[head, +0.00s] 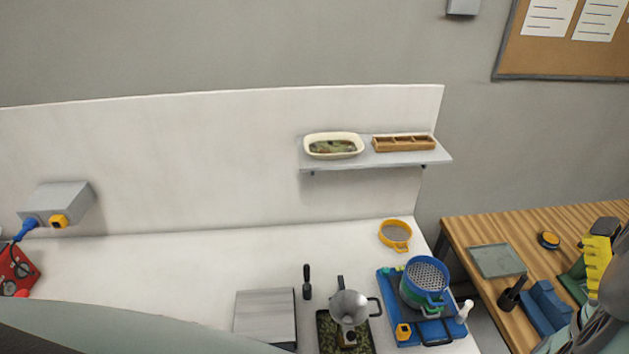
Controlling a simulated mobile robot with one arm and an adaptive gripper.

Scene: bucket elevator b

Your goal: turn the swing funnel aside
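The swing funnel appears to be the grey metal funnel (349,306) at the front of the white worktop, low in the head view. Its wide mouth faces up, and it sits above a dark tray (328,336) of green-brown bits. A dark handle or bracket stands behind it, and a looped handle shows at its right. Part of my arm, grey, is at the lower right edge, with a yellow ridged part (597,263) beside it. My gripper's fingers are not clearly visible, and this end of the arm is well to the right of the funnel.
Right of the funnel, a blue tray (386,284) holds a blue-rimmed sieve (427,276). A yellow sieve (395,234) lies behind. A grey box (264,315) and a dark-handled tool (307,283) are left of the funnel. A shelf (430,157) hangs above. The worktop's left-middle is clear.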

